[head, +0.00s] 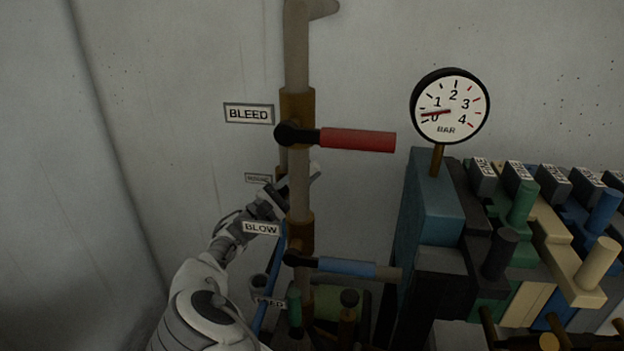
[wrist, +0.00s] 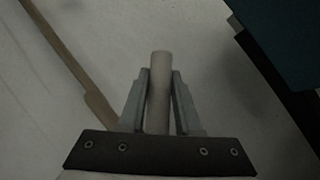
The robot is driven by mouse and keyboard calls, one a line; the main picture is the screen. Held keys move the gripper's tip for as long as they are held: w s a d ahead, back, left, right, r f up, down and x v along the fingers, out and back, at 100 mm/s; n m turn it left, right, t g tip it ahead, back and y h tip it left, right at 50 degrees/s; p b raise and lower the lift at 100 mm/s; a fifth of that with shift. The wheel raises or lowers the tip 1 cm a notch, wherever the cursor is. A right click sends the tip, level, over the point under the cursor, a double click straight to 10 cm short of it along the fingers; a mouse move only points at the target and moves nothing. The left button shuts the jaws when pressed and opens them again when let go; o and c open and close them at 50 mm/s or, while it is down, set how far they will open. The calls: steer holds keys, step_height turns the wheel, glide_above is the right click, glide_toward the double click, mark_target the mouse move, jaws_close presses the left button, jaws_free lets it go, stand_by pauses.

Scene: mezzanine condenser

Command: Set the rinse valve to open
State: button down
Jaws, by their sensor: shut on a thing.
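In the wrist view, a pale round-ended handle (wrist: 159,68) stands between the two grey fingers of my gripper (wrist: 159,95), which is shut on it. In the head view, my gripper (head: 292,190) reaches up from the lower left to the brown vertical pipe, just right of a small label (head: 258,178) that is too small to read surely. The pipe partly hides the fingers and the handle there, so the lever's pivot and exact angle cannot be told.
Above is the red BLEED lever (head: 357,140), pointing right; below is the blue BLOW lever (head: 346,267), also pointing right. The vertical pipe (head: 298,60) runs close by. A pressure gauge (head: 449,107) and a bank of coloured levers (head: 520,235) stand at the right.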

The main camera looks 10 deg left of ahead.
steer(key=a+n+t, duration=0.1)
steer(key=r+n+t+y, duration=0.1)
steer(key=n, duration=0.1)
steer(key=a+n+t+p, duration=0.1)
steer(key=n, duration=0.1)
steer(key=shift+s+a+r+t+y, duration=0.1)
steer(key=shift+a+r+t+y, duration=0.25)
steer(key=shift+r+t+y, duration=0.05)
steer(key=shift+s+a+r+n+t+y+p, duration=0.2)
steer(key=shift+a+n+t+y, duration=0.45)
steer(key=shift+n, duration=0.5)
steer(key=shift+w+a+r+n+t+y+p, duration=0.15)
steer(key=shift+a+n+t+y+p, duration=0.15)
steer(key=shift+n+t+y, duration=0.55)
steer(key=shift+s+a+r+n+t+y+p, duration=0.15)
steer(key=shift+a+n+t+y, duration=0.3)
steer(key=shift+n+y, duration=0.75)
steer(key=shift+w+a+f+n, duration=0.1)
steer(key=shift+n, duration=0.3)
steer(key=c, duration=0.6)
jaws_free()
steer(key=v, duration=1.7)
steer(key=shift+f, duration=0.15)
